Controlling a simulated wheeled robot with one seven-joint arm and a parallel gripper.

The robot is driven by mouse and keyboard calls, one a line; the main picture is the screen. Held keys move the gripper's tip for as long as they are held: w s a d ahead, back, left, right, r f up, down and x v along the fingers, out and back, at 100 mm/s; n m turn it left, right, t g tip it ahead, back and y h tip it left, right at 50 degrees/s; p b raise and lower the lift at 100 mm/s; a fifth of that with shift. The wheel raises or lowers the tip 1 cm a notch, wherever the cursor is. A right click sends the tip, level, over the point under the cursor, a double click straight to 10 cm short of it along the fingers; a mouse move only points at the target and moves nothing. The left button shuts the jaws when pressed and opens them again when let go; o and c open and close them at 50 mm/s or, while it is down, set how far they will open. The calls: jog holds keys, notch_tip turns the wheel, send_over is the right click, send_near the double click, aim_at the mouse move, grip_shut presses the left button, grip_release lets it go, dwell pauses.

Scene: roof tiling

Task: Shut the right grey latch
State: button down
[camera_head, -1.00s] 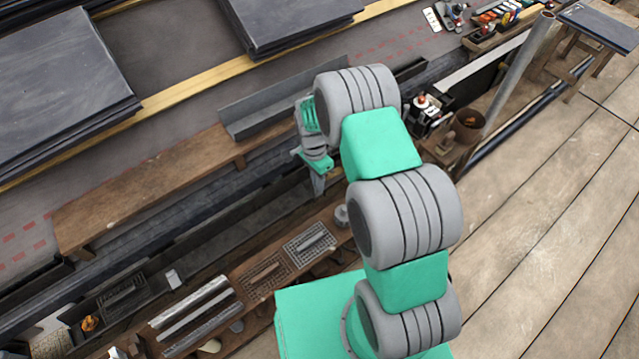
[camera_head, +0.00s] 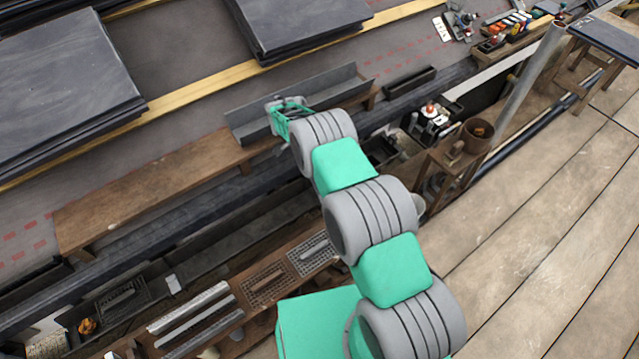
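I cannot make out a grey latch, right or left, in the head view. My gripper (camera_head: 279,138) is at the end of my outstretched arm, over the front of a long grey metal channel (camera_head: 335,88). My wrist covers part of the channel. The fingers are small and partly hidden, so I cannot tell whether they are open or shut, or whether they touch anything.
A wooden plank (camera_head: 150,198) runs left of the channel. Dark slate stacks (camera_head: 60,85) lie behind on the roof. Mesh-topped trays (camera_head: 265,287) sit on the lower shelf. A brown bucket (camera_head: 478,132) and a metal pole (camera_head: 530,75) stand right. The wooden floor at right is clear.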

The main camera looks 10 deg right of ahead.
dwell(0.4)
jog(key=c, duration=1.5)
grip_release()
jog(key=shift+o, duration=0.2)
